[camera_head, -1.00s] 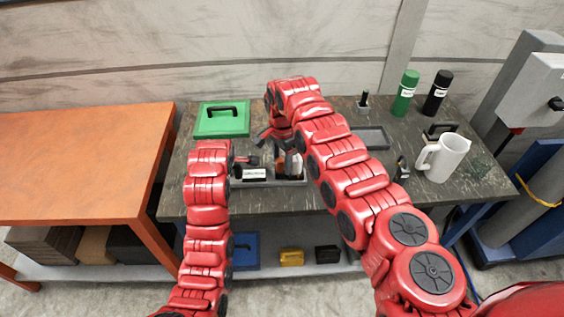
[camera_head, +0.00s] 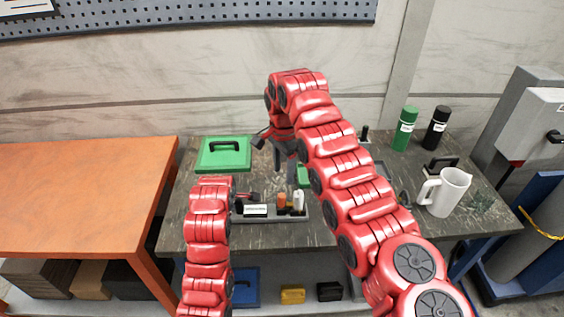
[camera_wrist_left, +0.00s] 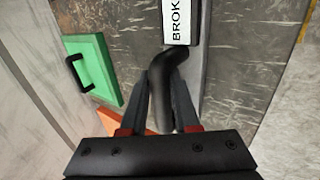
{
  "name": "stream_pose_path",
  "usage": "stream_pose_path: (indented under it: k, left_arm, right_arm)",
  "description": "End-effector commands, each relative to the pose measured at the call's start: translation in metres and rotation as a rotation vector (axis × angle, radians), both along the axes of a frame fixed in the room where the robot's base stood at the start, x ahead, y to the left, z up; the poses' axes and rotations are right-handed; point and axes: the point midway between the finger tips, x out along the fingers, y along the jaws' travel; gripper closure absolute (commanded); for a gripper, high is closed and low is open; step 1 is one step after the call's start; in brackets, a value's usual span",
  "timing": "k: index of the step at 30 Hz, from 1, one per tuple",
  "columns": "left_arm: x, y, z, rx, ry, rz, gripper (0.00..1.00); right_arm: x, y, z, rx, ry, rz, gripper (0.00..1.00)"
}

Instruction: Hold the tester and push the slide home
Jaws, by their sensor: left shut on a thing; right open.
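The tester (camera_head: 255,210) is a dark piece with a white label on a grey base (camera_head: 270,217) near the table's front. In the left wrist view its label (camera_wrist_left: 178,20) reads "BROK", the rest being cut off. My left gripper (camera_wrist_left: 160,95) is shut on the tester's black curved handle; in the head view it is largely hidden by my left arm. An orange piece (camera_head: 281,202) and a white upright piece (camera_head: 298,201) stand at the base's right end. I cannot tell which part is the slide. My right gripper (camera_head: 268,154) is open above and behind the base, apart from these pieces.
A green can (camera_head: 405,130), a black can (camera_head: 436,130) and a white jug (camera_head: 446,192) stand at the right. A green object (camera_head: 303,177) is partly behind my right arm.

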Motion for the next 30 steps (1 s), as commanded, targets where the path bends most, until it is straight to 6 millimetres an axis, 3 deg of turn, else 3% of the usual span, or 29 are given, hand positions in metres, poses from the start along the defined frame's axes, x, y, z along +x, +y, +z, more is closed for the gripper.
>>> stream_pose_path:
  k: [1, 7, 19, 30]
  left_arm:
    - [0.001, 0.0, 0.002, -0.002, -0.005, 0.0, 0.69]
    - [0.001, 0.0, 0.001, -0.001, -0.003, -0.001, 0.36]
    - [-0.003, 0.0, 0.007, -0.001, -0.003, -0.001, 0.36]
    - [-0.033, 0.0, 0.054, -0.003, -0.008, -0.001, 0.36]
  right_arm:
    - [0.0, 0.0, 0.0, 0.0, 0.0, 0.0, 0.38]
    - [0.0, 0.0, 0.0, 0.0, 0.0, 0.0, 0.38]
    - [0.0, 0.0, 0.0, 0.0, 0.0, 0.0, 0.38]
    - [0.0, 0.0, 0.0, 0.0, 0.0, 0.0, 0.38]
